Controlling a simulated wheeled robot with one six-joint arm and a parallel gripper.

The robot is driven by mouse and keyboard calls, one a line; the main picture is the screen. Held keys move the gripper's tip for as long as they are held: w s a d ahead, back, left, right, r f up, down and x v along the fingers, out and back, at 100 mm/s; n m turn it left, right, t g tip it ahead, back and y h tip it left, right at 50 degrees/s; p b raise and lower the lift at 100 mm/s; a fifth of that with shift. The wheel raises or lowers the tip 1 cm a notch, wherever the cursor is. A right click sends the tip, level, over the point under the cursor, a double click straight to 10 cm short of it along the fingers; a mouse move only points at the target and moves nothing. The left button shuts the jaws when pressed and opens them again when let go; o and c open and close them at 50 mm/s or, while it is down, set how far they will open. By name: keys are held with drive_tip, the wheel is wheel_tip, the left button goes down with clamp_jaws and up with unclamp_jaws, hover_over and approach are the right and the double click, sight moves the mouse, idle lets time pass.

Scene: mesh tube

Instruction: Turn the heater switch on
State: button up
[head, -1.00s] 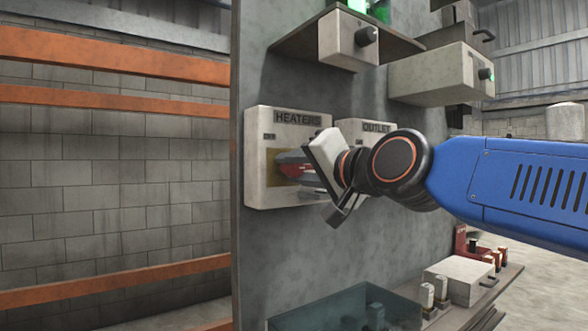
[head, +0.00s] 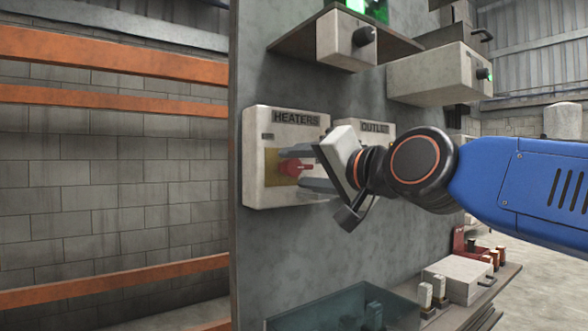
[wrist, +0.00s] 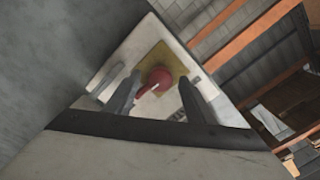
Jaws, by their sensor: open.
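The heater switch is a red rotary knob (head: 294,168) on a yellow plate (head: 271,163), on the front of a pale box labelled HEATERS (head: 257,186) fixed to the grey panel. In the head view the knob's handle points roughly sideways, to the right. My gripper (head: 290,167) is open, its two grey fingers above and below the knob's handle. In the wrist view the red knob (wrist: 157,80) shows between the two finger tips, with its handle toward the left finger. I cannot tell whether a finger touches it.
A second pale box labelled OUTLET (head: 375,128) stands just right, partly behind my gripper. A shelf with a grey knob box (head: 338,45) is above. A teal bin (head: 335,306) and a white box (head: 459,279) are below.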

drive_tip(key=v, duration=1.4)
drive_tip(key=shift+s+d, duration=0.15)
drive_tip(key=shift+s, duration=0.15)
drive_tip(key=w+d+f+n+g+h, duration=0.1)
drive_tip(key=d+f+g+h, duration=0.15)
drive_tip(key=f, duration=0.95)
drive_tip(key=w+d+f+n+g+h, duration=0.1)
drive_tip(key=w+d+f+g+h, duration=0.2)
drive_tip(key=f, duration=0.9)
drive_tip(key=s+d+f+g+h, duration=0.1)
drive_tip(key=s+d+f, duration=0.2)
drive_tip(key=f, duration=0.5)
drive_tip(key=s+d+f+n+g+h, duration=0.1)
drive_tip(key=s+d+f+g+h, duration=0.1)
drive_tip(key=s+d+f, duration=0.2)
drive_tip(key=s+d+f+g+h, duration=0.1)
drive_tip(key=s+d+f, duration=0.2)
drive_tip(key=f, duration=0.8)
drive_tip(key=shift+s+d+f+n+g, duration=0.3)
drive_tip(key=shift+s+d+f+g, duration=0.1)
drive_tip(key=shift+d, duration=0.75)
drive_tip(key=shift+h, duration=0.25)
